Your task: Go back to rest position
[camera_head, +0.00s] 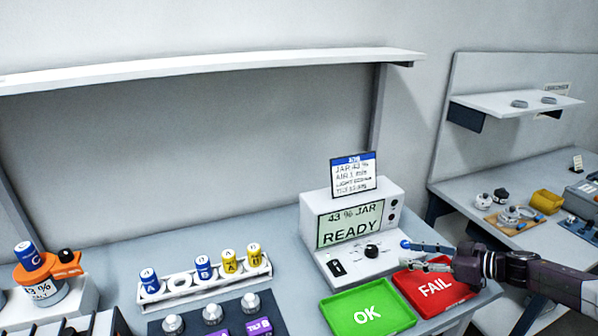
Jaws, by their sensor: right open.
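My right gripper (424,256) comes in from the right. It is open and empty, in front of the right side of the white tester and above the back of the red FAIL tray (432,288). The tester (312,207) has a screen (350,224) that reads "43 % JAR READY". A dark knob (371,251) and a black switch (336,267) sit on its lower front. The green OK tray (368,310) lies left of the red tray. Both trays look empty. My left gripper is not in view.
A white rack (205,284) holds blue and yellow cells. A dark block with silver-topped pieces (212,314) lies in front of it. A jar with an orange clamp (48,272) stands at the left. A second bench (480,180) is at the right. An overhead shelf (220,64) spans the back.

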